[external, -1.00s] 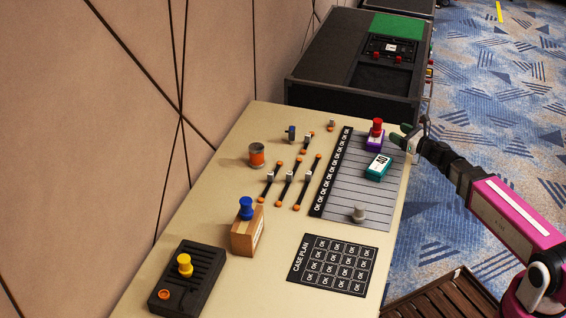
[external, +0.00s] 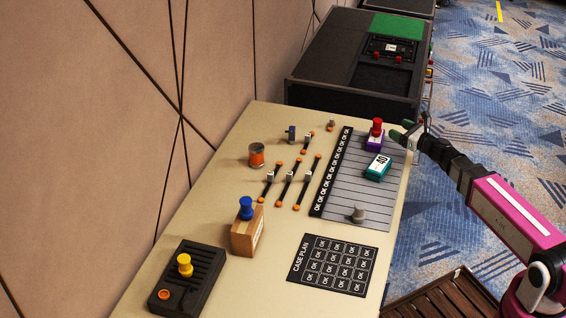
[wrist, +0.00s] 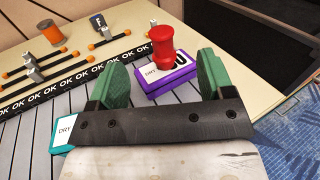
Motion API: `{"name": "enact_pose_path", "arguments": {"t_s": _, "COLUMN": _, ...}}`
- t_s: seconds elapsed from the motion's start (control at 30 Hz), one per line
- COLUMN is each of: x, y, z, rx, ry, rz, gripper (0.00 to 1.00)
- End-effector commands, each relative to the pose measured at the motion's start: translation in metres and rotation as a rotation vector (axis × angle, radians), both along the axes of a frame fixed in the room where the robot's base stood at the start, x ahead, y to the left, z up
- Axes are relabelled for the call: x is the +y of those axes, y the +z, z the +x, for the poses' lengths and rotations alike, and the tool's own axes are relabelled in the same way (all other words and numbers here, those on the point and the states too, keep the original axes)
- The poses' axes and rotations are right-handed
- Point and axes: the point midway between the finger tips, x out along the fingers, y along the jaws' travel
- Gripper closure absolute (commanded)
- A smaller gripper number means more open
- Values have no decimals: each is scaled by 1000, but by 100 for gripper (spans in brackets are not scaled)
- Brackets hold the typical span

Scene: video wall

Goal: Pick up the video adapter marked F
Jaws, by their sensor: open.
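The video adapter marked F is a small dark blue-grey block (wrist: 98,22) with a white F label, standing at the back of the table in the wrist view. It also shows in the external view (external: 291,133), behind the striped OK mat. My gripper (wrist: 162,80) has green fingers, spread apart and empty. In the external view my gripper (external: 408,137) is at the table's right edge, well to the right of the adapter. A purple block (wrist: 170,82) with a red knob (wrist: 163,48) on it lies just ahead of my fingers, between me and the adapter.
A teal box (external: 377,167) and a grey knob (external: 359,212) are on the striped mat (external: 338,195). Short black cables with orange ends (external: 285,185) lie left of it. An orange-banded cylinder (external: 256,155) stands further left. A black case (external: 330,60) stands behind the table.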

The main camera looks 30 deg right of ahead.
Motion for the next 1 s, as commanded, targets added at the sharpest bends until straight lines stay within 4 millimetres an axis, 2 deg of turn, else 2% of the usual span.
{"name": "enact_pose_path", "arguments": {"t_s": 0.1, "x": 0, "y": 19, "z": 0, "rx": -2, "ry": -1, "rz": 0, "gripper": 26}}
{"name": "enact_pose_path", "arguments": {"t_s": 0.27, "x": 1, "y": 39, "z": 2, "rx": -2, "ry": 3, "rz": -1, "gripper": 26}}
{"name": "enact_pose_path", "arguments": {"t_s": 0.3, "x": 11, "y": 38, "z": 20, "rx": 4, "ry": 43, "rz": -8, "gripper": 26}}
{"name": "enact_pose_path", "arguments": {"t_s": 0.47, "x": 45, "y": 40, "z": 60, "rx": 32, "ry": 172, "rz": -33, "gripper": 26}}
{"name": "enact_pose_path", "arguments": {"t_s": 0.7, "x": 106, "y": 41, "z": 122, "rx": 113, "ry": 386, "rz": -86, "gripper": 26}}
{"name": "enact_pose_path", "arguments": {"t_s": 1.0, "x": 175, "y": 38, "z": 180, "rx": 270, "ry": 605, "rz": -166, "gripper": 26}}
